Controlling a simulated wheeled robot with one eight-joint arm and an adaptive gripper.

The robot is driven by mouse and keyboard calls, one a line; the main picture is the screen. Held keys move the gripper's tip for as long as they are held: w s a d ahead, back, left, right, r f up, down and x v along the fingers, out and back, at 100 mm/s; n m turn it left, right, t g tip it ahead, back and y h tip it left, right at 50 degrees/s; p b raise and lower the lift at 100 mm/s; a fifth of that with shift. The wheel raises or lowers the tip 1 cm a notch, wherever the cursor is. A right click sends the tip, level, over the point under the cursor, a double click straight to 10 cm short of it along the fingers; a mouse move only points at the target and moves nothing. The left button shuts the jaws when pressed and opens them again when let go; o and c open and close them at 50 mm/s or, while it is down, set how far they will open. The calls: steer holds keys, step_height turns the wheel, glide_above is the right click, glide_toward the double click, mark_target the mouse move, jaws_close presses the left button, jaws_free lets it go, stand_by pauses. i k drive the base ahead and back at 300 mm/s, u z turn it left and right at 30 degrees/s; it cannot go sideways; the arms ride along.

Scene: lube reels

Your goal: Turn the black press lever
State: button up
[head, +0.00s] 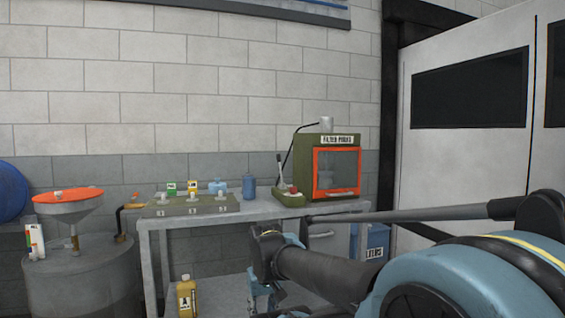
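A green filter press (305,150) with an orange-framed window stands at the right end of the grey bench. A small green base with a red knob (292,189) sits at its left side. A thin upright lever (280,168) rises from that base; its grip looks dark. A thin black curved bar or hose (292,146) runs from the press top down beside it; I cannot tell which of these is the black lever. My gripper (262,298) hangs in front of the bench, below and apart from the press. My arm hides part of the bench; the fingers are too unclear to read.
The grey bench (157,228) also bears a green box with several knobs (190,206) and a blue canister (249,186). A drum with an orange-topped funnel (68,205) stands left. A yellow bottle (186,296) is on the lower shelf. A blue bin (376,242) stands right.

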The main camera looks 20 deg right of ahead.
mark_target(278, 157)
steer(key=k, duration=0.75)
steer(key=u, duration=0.05)
steer(key=i, duration=1.7)
steer(key=z, duration=0.65)
